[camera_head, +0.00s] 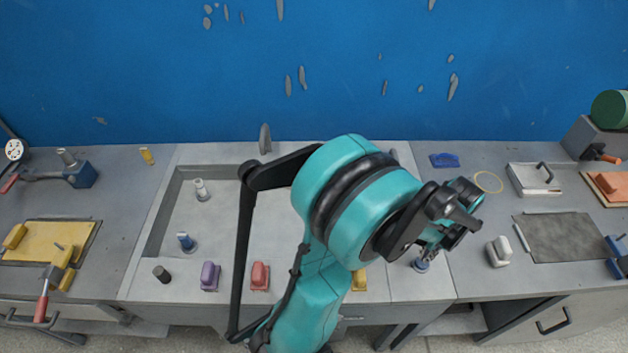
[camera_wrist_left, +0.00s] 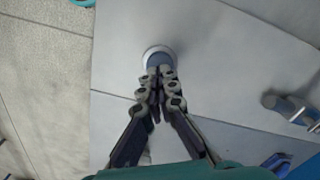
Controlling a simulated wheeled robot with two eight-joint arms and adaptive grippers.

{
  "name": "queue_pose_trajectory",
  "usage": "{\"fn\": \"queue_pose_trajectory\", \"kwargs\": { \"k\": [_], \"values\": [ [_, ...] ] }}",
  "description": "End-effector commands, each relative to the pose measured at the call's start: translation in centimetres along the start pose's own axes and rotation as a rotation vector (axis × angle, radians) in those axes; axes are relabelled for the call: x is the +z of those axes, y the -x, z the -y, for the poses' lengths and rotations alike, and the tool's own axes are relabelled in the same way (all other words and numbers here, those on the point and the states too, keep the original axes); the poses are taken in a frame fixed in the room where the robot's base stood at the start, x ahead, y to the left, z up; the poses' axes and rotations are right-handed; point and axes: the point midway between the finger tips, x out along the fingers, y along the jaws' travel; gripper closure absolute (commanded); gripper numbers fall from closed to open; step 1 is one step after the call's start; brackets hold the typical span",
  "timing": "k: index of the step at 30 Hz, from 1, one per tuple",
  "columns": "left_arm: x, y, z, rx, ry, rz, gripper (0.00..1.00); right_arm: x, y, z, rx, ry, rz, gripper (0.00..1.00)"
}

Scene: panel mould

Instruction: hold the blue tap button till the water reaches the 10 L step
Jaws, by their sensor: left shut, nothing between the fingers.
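The blue tap button (camera_wrist_left: 158,56) stands on a pale round base in the left wrist view. In the head view, a small blue button on a round base (camera_head: 421,266) shows on the grey worktop, just below my left gripper. My left gripper (camera_head: 431,250) is shut and empty. Its fingertips are at the button in the left wrist view (camera_wrist_left: 158,76) and cover part of it. I cannot tell whether they press it down. My right gripper is not in view. I cannot make out a water level or a 10 L step.
A sunken grey basin (camera_head: 160,225) lies left of my arm, partly hidden by it. Purple (camera_head: 210,276) and red (camera_head: 260,276) handled blocks stand along its front. A white handled block (camera_head: 498,251) and a dark mat (camera_head: 566,237) lie to the right.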

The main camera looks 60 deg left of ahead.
Motion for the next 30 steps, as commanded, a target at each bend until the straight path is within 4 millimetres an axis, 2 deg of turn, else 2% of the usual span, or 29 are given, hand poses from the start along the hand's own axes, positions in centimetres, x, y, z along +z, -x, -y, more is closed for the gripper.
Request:
{"fn": "queue_pose_trajectory", "kwargs": {
  "k": [26,30],
  "values": [
    [0.0,-2.4,0.0,0.000,0.000,0.000,1.00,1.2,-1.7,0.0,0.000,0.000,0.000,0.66],
    [0.0,-2.3,0.0,0.000,0.000,0.000,1.00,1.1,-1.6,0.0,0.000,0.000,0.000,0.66]
  ]
}}
